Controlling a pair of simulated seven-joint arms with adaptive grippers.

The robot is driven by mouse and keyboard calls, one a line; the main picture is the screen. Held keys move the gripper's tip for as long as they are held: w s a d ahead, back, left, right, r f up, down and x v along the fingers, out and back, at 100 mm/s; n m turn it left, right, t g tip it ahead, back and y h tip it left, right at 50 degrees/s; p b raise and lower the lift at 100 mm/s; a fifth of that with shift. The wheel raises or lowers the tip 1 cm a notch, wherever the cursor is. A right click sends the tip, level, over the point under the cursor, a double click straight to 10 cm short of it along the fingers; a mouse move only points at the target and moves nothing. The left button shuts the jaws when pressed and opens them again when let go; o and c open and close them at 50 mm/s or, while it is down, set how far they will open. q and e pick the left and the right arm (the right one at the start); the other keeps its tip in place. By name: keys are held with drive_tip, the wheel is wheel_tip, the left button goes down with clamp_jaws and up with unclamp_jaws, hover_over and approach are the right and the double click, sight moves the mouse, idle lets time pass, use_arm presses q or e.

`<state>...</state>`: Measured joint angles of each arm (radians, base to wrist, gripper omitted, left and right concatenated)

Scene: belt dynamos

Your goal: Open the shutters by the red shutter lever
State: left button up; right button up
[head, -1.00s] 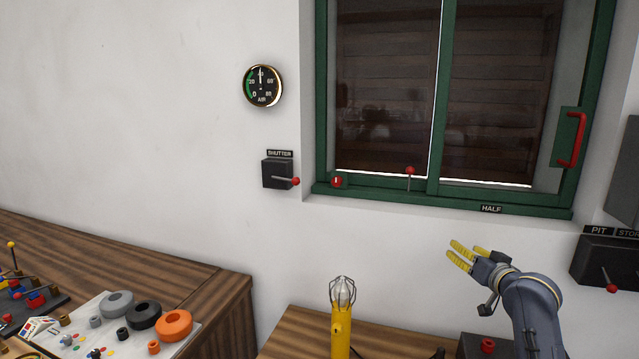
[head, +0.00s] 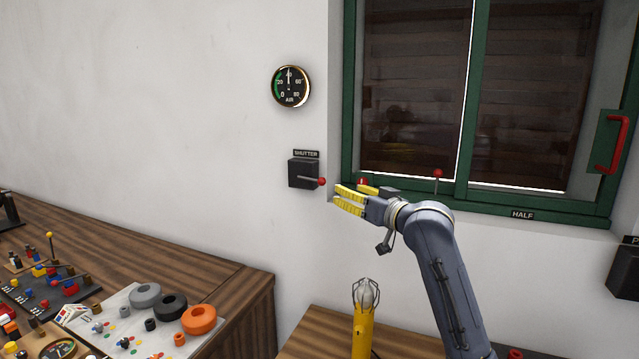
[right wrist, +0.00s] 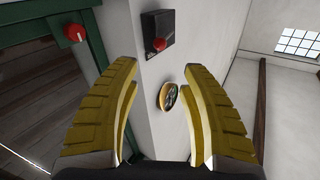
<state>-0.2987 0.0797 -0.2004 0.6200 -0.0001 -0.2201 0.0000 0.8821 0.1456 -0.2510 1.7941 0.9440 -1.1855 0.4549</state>
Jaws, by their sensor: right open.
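The shutter lever is a thin rod with a red ball knob (head: 321,181) on a black wall box (head: 302,173) under a SHUTTER label. The rod sticks out to the right. My right gripper (head: 342,201) is open and empty, just right of the knob and slightly below it, apart from it. In the right wrist view the red knob (right wrist: 159,44) and its box (right wrist: 158,27) lie beyond the gap between the yellow fingers. Dark slatted shutters (head: 525,100) are closed behind the green-framed window, with thin light lines at their edges. My left gripper is not in view.
A round AIR gauge (head: 291,87) hangs above the box. The green window frame (head: 348,90) has a red handle (head: 618,145) and a small red-knobbed lever (head: 437,175). A yellow caged lamp (head: 362,325) and a cluttered wooden bench (head: 225,270) stand below.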

sight(324, 183)
drive_tip(key=x, duration=1.3)
drive_tip(key=shift+w+a, duration=0.1)
drive_tip(key=shift+w, duration=0.1)
clamp_jaws()
idle(0.3)
